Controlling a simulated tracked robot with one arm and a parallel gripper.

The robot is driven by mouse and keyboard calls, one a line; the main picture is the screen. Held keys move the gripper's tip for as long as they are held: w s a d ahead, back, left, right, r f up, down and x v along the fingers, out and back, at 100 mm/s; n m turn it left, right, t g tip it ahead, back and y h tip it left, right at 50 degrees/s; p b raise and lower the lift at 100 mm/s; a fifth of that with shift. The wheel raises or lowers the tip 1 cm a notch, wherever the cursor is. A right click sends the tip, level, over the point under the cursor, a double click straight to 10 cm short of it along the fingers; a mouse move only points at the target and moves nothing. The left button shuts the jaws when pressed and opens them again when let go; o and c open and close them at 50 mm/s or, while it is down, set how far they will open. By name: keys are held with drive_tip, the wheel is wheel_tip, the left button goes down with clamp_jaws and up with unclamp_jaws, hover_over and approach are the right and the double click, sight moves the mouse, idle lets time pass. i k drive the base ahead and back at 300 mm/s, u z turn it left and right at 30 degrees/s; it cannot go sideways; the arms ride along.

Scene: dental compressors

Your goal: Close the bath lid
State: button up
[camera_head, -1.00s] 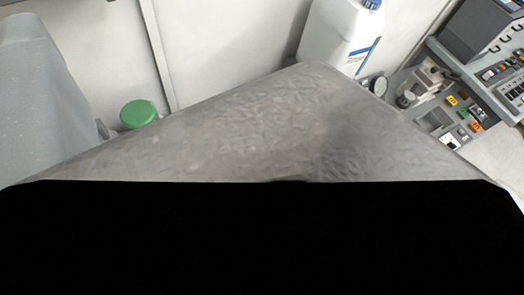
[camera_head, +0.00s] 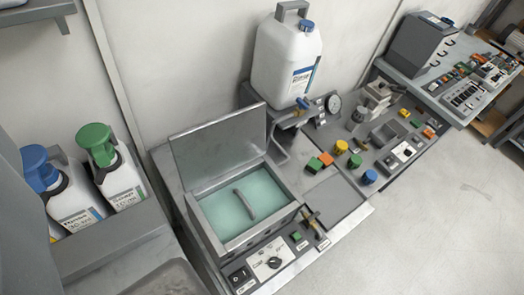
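The bath (camera_head: 206,236) is a grey metal box set in the bench, with teal liquid inside. Its lid (camera_head: 218,148) is a flat grey panel standing raised at the back edge, towards the wall, so the bath is open. A short grey bar (camera_head: 245,204) shows across the liquid; I cannot tell whether it is a handle of something in the bath. My gripper is not in view.
A white jug (camera_head: 287,62) stands behind the bath near a grey pipe. Bottles with blue (camera_head: 39,168) and green (camera_head: 96,143) caps stand left. A control panel with a knob (camera_head: 274,262) is in front. Coloured knobs lie right; open floor (camera_head: 430,220) is at the lower right.

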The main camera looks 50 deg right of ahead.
sight(202, 153)
drive_tip(key=k, duration=0.55)
drive_tip(key=z, duration=0.65)
drive_tip(key=k, duration=0.55)
drive_tip(key=z, duration=0.6)
drive_tip(key=i, duration=1.8)
drive_tip(key=u, duration=0.75)
